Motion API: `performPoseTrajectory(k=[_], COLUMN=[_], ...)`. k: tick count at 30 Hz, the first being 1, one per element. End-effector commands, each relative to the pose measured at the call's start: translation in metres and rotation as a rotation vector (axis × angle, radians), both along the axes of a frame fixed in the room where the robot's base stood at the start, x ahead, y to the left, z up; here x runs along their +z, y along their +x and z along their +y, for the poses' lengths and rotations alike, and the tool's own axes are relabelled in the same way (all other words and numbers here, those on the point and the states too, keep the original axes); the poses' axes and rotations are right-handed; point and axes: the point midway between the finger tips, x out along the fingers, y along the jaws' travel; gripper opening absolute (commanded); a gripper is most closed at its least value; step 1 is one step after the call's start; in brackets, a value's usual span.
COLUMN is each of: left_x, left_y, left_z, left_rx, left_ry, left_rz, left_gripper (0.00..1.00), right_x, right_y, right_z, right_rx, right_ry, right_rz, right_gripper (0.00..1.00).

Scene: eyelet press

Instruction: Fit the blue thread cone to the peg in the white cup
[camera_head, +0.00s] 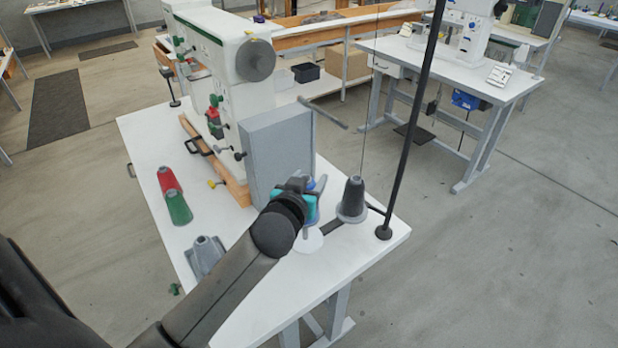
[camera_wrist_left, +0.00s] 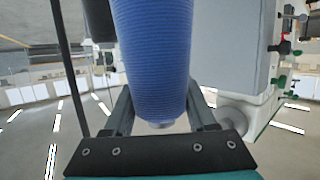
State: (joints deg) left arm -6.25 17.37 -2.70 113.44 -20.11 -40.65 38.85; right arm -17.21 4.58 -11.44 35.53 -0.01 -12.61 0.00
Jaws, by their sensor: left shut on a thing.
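My left gripper (camera_head: 305,188) is over the near right part of the white table, partly hidden by my own arm in the head view. It is shut on the blue thread cone (camera_head: 311,213), which also fills the upper middle of the left wrist view (camera_wrist_left: 153,50) between the two fingers (camera_wrist_left: 160,105). The white cup (camera_head: 309,241) shows as a pale disc on the table just below the cone. Its peg is hidden, and I cannot tell whether the cone touches it. My right gripper is not in view.
A dark cone (camera_head: 353,197) stands close to the right, near a black pole (camera_head: 405,130). A grey box (camera_head: 278,150) of the machine stands just behind. The table's front is clear.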

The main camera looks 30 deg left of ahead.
Motion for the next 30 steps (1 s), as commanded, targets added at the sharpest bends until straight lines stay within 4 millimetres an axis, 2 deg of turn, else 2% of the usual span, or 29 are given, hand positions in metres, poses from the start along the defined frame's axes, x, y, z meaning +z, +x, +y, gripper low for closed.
performPoseTrajectory(k=[30], left_x=[0.0001], left_y=[-0.0001], left_z=[0.0004], left_rx=[0.001], left_ry=[0.001], left_rz=[-0.001], left_gripper=[0.0], right_x=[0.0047], right_y=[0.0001], right_z=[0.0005], right_rx=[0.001], right_ry=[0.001], right_rz=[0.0], right_gripper=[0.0])
